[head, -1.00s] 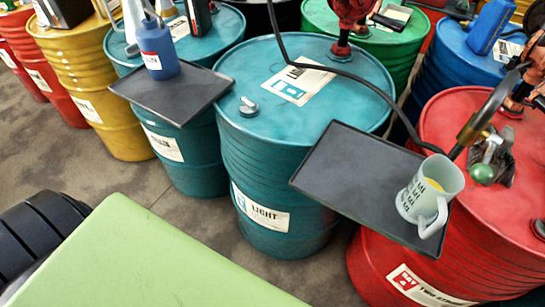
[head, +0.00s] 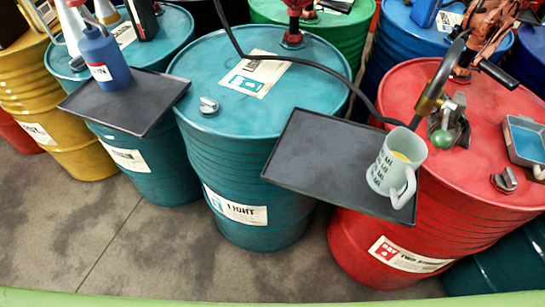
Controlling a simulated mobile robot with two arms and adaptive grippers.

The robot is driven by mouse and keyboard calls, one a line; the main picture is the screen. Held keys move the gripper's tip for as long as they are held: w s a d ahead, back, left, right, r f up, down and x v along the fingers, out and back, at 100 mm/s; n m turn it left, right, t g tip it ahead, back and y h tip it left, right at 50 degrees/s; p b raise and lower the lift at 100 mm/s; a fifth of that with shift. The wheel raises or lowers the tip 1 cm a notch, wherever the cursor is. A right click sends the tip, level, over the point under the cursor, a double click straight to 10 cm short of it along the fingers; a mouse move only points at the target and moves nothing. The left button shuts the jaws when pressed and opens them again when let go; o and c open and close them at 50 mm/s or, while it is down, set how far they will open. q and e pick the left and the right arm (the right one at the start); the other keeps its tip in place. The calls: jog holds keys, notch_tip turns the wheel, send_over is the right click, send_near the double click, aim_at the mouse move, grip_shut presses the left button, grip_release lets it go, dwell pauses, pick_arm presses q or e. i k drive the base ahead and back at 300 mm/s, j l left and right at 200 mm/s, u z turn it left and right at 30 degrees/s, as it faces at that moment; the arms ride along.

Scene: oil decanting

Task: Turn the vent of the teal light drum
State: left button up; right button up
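The teal light drum (head: 250,190) stands upright in the middle of the head view, with a white label reading LIGHT on its side. Its vent (head: 209,105) is a small grey metal cap with a raised handle, near the left front of the drum's top. A printed sheet (head: 256,74) lies on the top. Neither of my grippers is in view.
A black tray (head: 310,160) at the drum's right front holds a mug (head: 397,165). Another tray (head: 125,105) at left carries a blue bottle (head: 103,60). A red drum (head: 460,180) with a nozzle stands at right. The grey floor in front (head: 150,240) is clear.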

aim_at(212, 106)
jog(key=j, duration=0.65)
jog(key=k+j+z, duration=0.1)
jog(key=j, duration=0.5)
